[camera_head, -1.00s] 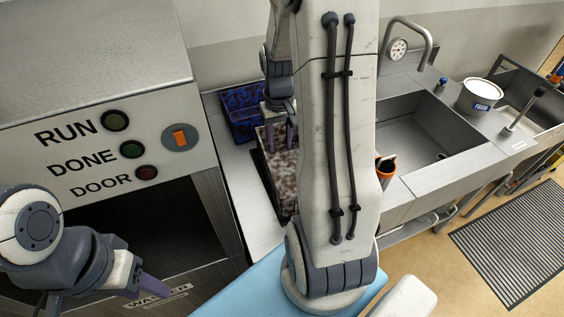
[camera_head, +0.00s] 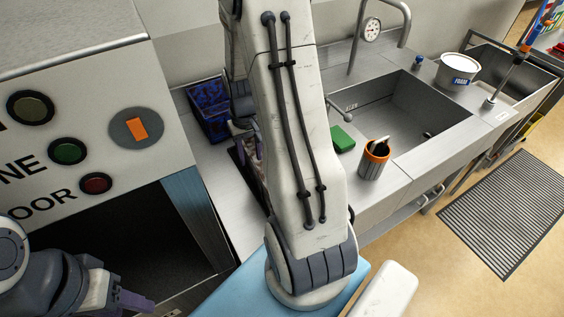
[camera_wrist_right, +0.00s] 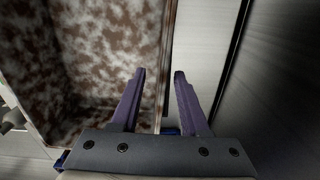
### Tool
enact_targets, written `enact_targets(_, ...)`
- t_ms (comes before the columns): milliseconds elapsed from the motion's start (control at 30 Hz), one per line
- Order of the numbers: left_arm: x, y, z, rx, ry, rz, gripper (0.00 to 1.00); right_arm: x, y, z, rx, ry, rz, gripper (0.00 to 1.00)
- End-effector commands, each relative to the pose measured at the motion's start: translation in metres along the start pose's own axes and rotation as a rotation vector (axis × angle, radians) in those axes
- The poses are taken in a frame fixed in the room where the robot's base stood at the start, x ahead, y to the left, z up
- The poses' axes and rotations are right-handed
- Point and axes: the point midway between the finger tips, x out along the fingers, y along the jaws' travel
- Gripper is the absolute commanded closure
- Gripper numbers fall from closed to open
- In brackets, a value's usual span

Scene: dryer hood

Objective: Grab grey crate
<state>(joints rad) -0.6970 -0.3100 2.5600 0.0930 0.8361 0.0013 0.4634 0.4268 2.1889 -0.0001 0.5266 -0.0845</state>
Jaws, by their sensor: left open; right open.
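A crate with brown-and-white mottled, dirty-looking sides (camera_wrist_right: 115,45) fills the left half of the right wrist view; its edge runs up between my fingers. In the head view, most of this crate (camera_head: 249,160) is hidden behind my right arm. My right gripper (camera_wrist_right: 160,72) is open, one finger on the crate's inner side and one by the metal surface beyond the edge. I cannot tell whether the fingers touch it. My left gripper (camera_head: 128,300) is open and empty at the lower left, before the dryer opening.
A blue crate (camera_head: 210,112) stands behind on the metal counter (camera_head: 222,187). To the right are a sink (camera_head: 400,115), green sponge (camera_head: 341,139), orange-rimmed cup (camera_head: 374,160) and white bucket (camera_head: 457,70).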

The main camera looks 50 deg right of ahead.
Motion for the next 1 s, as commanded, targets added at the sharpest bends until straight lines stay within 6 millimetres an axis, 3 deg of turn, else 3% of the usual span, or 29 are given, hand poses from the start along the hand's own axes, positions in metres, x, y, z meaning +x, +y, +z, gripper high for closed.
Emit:
enact_targets(267,-0.008,0.001,0.000,0.000,0.000,0.000,0.50,0.022,-0.001,0.002,0.001,-0.004,0.000,0.55)
enact_targets(533,-0.017,0.001,-0.001,-0.001,0.000,0.000,0.50,0.058,-0.001,0.004,0.003,-0.003,0.000,0.55)
enact_targets(867,-0.017,0.001,-0.001,-0.001,0.000,0.000,0.50,0.065,-0.001,0.003,0.004,0.001,0.000,0.55)
enact_targets(967,-0.017,0.001,-0.001,-0.001,0.000,0.000,0.50,0.064,-0.001,0.003,0.005,0.001,0.000,0.93)
enact_targets(1000,-0.017,0.001,-0.001,-0.001,0.000,0.000,0.50,0.064,-0.001,0.003,0.005,0.001,0.000,1.00)
